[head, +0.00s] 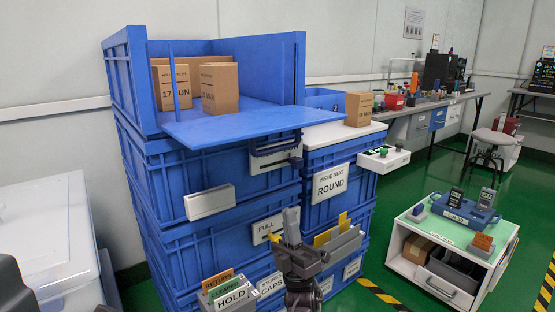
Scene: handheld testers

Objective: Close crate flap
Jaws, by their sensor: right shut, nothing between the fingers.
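The blue crate (126,80) on top of the stack has its front side open. Its flap (245,125) is folded down and sticks out forward, roughly level. Two cardboard boxes, one at the left (163,88) and one at the right (221,88), stand inside behind the flap. My right gripper (291,222) is shut and empty, pointing up in front of the lower crates. In the picture it is below and to the right of the flap, apart from it. My left gripper does not show.
A cardboard box (359,108) stands on the neighbouring lower stack, right of the flap. Card holders with HOLD (232,298) and yellow cards (342,222) project from the crates near my right gripper. A white cart (446,283) stands at the right. Green floor lies between.

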